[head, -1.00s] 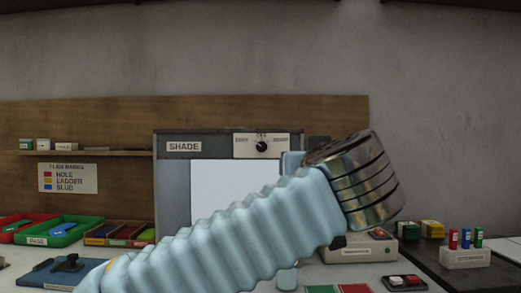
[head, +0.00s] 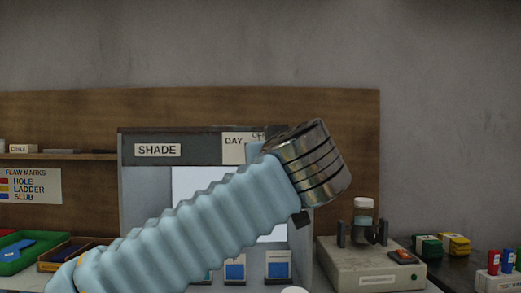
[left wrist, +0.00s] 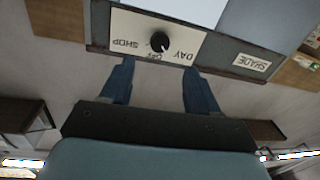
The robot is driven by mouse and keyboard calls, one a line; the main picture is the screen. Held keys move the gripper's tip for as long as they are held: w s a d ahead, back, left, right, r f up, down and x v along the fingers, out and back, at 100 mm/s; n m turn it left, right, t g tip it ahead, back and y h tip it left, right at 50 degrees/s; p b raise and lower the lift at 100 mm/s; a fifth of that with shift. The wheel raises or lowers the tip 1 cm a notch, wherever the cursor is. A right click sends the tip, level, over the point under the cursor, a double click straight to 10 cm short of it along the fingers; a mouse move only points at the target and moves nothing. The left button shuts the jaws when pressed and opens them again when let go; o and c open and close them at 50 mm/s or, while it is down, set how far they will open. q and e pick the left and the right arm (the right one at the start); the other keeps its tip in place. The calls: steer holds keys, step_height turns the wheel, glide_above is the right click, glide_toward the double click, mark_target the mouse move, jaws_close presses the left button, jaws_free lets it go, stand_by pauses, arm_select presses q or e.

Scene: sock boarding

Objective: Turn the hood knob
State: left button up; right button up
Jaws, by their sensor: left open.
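The hood (head: 190,133) is a grey box labelled SHADE with a bright white inside. Its knob panel (head: 232,151) shows the word DAY in the head view, and the knob itself is hidden there behind my left arm. In the left wrist view the black round knob (left wrist: 159,41) sits on the white panel (left wrist: 130,28), upside down, among the words SHOP, OFF and DAY. A light mark on the knob seems to face OFF. My left gripper (left wrist: 158,67) is open and empty, its two blue fingers apart on either side of the knob's line, the tips just short of the panel in the picture.
A grey device (head: 370,268) with a small jar (head: 363,213) stands right of the hood. Green and yellow blocks (head: 440,244) lie farther right. A green tray (head: 15,262) is at the left. My left arm covers much of the hood.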

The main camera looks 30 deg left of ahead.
arm_select(q)
steer(key=p+x, duration=0.2)
steer(key=x, duration=0.7)
steer(key=shift+w+a, duration=0.25)
